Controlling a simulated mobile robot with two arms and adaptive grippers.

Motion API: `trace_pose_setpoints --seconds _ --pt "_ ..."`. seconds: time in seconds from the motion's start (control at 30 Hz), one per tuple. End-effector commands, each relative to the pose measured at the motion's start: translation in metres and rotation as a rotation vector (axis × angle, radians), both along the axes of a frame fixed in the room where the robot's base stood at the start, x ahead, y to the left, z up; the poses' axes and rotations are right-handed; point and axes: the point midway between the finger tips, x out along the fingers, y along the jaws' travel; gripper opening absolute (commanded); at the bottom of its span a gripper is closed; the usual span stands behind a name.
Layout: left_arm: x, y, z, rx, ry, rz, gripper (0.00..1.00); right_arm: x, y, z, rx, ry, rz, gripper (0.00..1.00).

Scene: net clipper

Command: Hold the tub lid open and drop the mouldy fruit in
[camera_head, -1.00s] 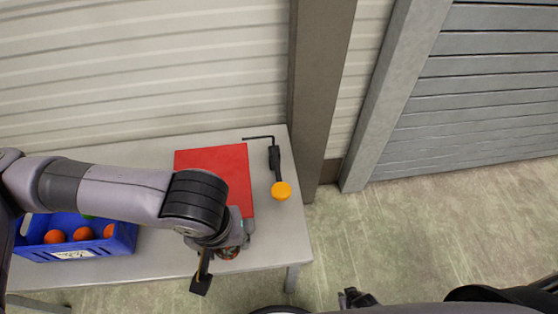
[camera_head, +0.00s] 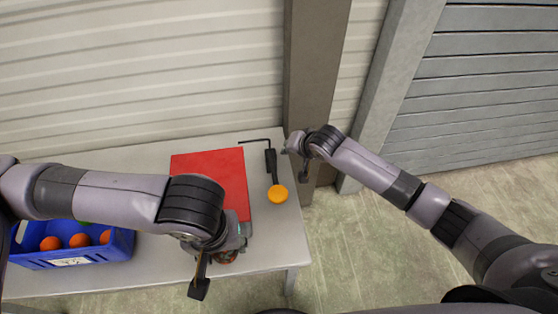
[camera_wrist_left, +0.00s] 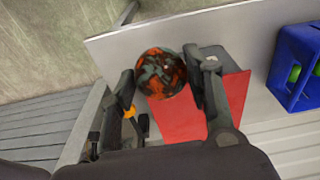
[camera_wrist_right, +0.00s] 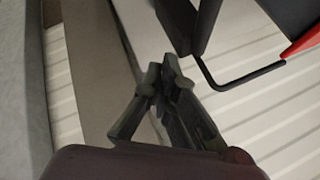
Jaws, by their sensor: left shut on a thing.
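My left gripper (camera_head: 226,256) is shut on a round mouldy fruit (camera_head: 226,258), near the table's front edge. In the left wrist view the fruit (camera_wrist_left: 160,72), orange-brown with grey-green patches, sits between the two fingers. The tub's flat red lid (camera_head: 208,172) lies just behind it; the lid looks shut, and the arm hides its near left part. A black lever with an orange round end (camera_head: 277,194) and a thin bent black rod (camera_head: 256,140) are right of the lid. My right gripper (camera_head: 288,148) is beside the rod; in the right wrist view its fingers (camera_wrist_right: 165,78) are together and empty.
A blue crate (camera_head: 70,260) with several orange fruits and some green stands at the table's left, partly behind my left arm. A brown post (camera_head: 315,80) rises behind the table's right end, close to my right gripper. The floor on the right is open.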

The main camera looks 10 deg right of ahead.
Motion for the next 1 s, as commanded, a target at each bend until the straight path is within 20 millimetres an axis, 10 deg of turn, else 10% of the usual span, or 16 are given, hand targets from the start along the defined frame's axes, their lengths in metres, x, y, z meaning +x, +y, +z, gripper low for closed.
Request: trace_pose_setpoints --seconds 0.23,0.5,0.7,1.0 --pt "0.000 0.000 0.000 0.000 0.000 0.000 0.17 -0.052 0.065 0.096 -0.074 0.205 0.148 0.00" --pt "0.000 0.000 0.000 0.000 0.000 0.000 0.17 -0.131 0.063 0.139 -0.345 0.416 0.344 0.00" --pt "0.000 0.000 0.000 0.000 0.000 0.000 0.17 -0.150 0.054 0.144 -0.434 0.469 0.391 0.00" --pt "0.000 0.000 0.000 0.000 0.000 0.000 0.17 -0.147 0.053 0.098 -0.437 0.475 0.391 0.00"
